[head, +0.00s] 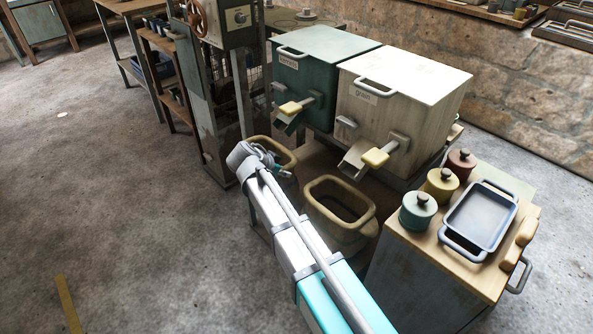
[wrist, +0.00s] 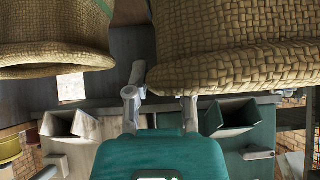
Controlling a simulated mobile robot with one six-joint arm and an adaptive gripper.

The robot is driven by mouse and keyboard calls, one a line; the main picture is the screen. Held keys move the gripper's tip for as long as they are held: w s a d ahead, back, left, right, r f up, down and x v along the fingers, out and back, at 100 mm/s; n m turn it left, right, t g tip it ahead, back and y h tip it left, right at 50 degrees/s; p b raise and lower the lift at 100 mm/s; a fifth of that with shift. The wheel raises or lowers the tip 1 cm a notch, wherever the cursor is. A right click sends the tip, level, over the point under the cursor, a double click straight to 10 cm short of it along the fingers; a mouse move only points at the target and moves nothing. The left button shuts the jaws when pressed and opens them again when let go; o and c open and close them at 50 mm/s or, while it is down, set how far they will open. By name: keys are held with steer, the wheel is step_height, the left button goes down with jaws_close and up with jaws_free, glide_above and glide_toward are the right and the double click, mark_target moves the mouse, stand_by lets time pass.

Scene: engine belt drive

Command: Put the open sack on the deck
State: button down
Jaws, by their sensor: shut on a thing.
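Two open woven sacks show in the head view. The left sack (head: 277,149) is partly hidden behind my arm's end. The right sack (head: 341,211) stands with its mouth up, in front of the grain bin. My gripper (head: 284,174) is at the left sack's near rim. In the wrist view, which looks upside down, my gripper (wrist: 160,104) is shut at the rim of the large sack (wrist: 235,62), and the other sack (wrist: 50,55) is apart from it at the left. A brown flat surface (head: 318,163), perhaps the deck, lies below the bins; the sacks' bases are hidden.
A green bin (head: 325,55) and a pale grain bin (head: 405,85) with chutes stand behind the sacks. A cabinet (head: 415,285) at the right bears lidded jars (head: 440,185) and a blue tray (head: 480,220). A tall machine (head: 215,90) stands at the left.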

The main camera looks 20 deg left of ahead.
mark_target(296, 170)
steer(key=w, duration=0.1)
steer(key=w+d, duration=0.1)
steer(key=w, duration=0.1)
steer(key=w+d, duration=0.1)
steer(key=w, duration=0.1)
steer(key=shift+w+d, duration=0.15)
steer(key=shift+d, duration=0.1)
steer(key=shift+f, duration=0.1)
steer(key=shift+f+b, duration=1.7)
steer(key=shift+b, duration=0.1)
steer(key=shift+c, duration=2.4)
jaws_free()
steer(key=shift+r, duration=0.15)
